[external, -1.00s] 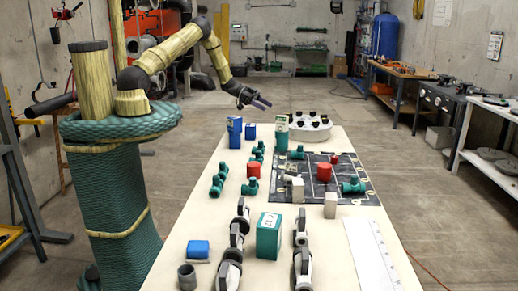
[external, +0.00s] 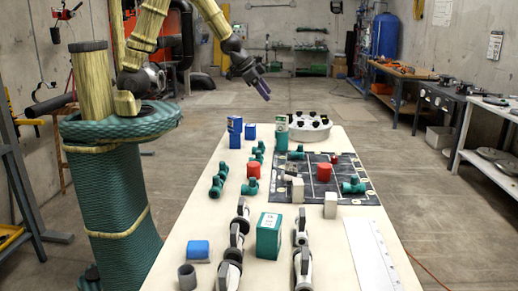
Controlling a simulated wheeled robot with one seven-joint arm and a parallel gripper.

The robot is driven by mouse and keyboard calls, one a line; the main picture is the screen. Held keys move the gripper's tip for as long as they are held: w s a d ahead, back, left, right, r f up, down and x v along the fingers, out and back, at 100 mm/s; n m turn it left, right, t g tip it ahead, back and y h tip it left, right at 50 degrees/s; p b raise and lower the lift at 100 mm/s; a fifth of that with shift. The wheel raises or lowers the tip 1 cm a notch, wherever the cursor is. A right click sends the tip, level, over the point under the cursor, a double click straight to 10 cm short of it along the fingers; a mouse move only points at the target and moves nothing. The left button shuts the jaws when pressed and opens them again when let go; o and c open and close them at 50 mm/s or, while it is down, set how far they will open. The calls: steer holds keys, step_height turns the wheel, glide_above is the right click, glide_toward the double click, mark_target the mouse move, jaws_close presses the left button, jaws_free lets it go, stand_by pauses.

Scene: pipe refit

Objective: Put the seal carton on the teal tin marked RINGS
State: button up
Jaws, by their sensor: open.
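My gripper (external: 263,88) is open and empty, in the air above the far end of the table, with its fingers pointing down and to the right. A large teal tin (external: 268,240) with a pale label stands at the near middle of the table. A smaller teal container (external: 282,138) with a pale top stands at the far end, below my gripper. The lettering is too small to read, so I cannot tell which is marked RINGS. Two small pale cartons, one (external: 298,190) at the mat's left part and one (external: 330,207) at its near edge, stand upright; I cannot tell which is the seal carton.
A dark mat (external: 350,172) holds fittings and a red cylinder (external: 324,173). A white sheet (external: 375,255) lies near right.

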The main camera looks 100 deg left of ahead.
steer(key=s+d+g+h, duration=0.1)
steer(key=s+d+g, duration=0.3)
steer(key=s+d, duration=0.9)
steer(key=s, duration=0.2)
steer(key=shift+s+n+h, duration=0.3)
steer(key=shift+s+h, duration=0.05)
steer(key=shift+h, duration=0.05)
